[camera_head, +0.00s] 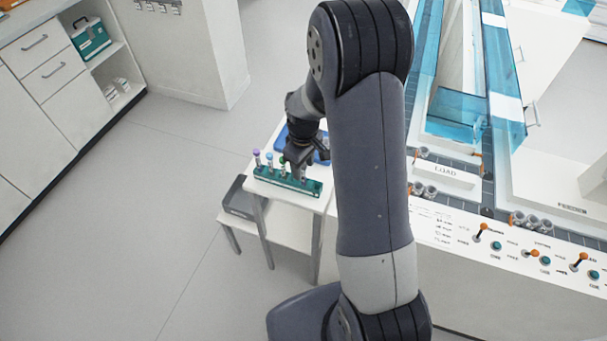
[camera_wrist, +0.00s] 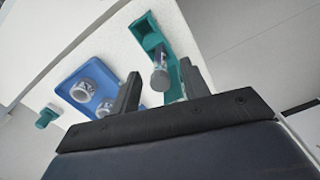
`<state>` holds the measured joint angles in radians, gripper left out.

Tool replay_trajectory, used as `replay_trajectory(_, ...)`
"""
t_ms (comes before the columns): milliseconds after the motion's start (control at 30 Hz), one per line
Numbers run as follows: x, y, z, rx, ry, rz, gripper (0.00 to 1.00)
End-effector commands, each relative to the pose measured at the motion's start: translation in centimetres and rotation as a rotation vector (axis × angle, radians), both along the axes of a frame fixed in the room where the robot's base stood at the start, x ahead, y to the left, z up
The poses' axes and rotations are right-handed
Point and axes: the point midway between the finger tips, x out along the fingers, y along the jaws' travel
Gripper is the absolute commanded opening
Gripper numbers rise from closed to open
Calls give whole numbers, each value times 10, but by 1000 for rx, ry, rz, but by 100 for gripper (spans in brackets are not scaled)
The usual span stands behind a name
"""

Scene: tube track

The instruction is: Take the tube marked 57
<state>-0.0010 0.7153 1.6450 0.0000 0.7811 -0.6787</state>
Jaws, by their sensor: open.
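A teal-green rack (camera_head: 288,181) stands on a small white table, with several tubes in it. A purple-capped tube (camera_head: 256,156), a blue-capped tube (camera_head: 269,159) and a green-capped tube show there. My gripper (camera_head: 299,170) is over the rack's right part and hides some of it. In the wrist view my gripper (camera_wrist: 161,68) is open, one finger on each side of a grey-topped tube (camera_wrist: 160,80) standing in the rack (camera_wrist: 152,40). I cannot tell whether a finger touches it. No number is legible on any tube, so I cannot tell which is 57.
A blue tray (camera_wrist: 72,75) with white ring-shaped pieces lies beside the rack, and a small teal item (camera_wrist: 45,117) lies past it. The conveyor bench with a LOAD block (camera_head: 446,173) and orange levers is to the right. Open floor lies left.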

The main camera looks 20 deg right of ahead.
Motion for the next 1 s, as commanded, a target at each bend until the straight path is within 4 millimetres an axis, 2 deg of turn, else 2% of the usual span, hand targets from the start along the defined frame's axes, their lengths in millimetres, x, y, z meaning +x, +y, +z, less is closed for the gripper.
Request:
replay_trajectory(200,0,0,0,0,0,0,42)
replay_trajectory(667,0,0,0,0,0,0,5)
replay_trajectory(1000,0,0,4,0,-1,0,5)
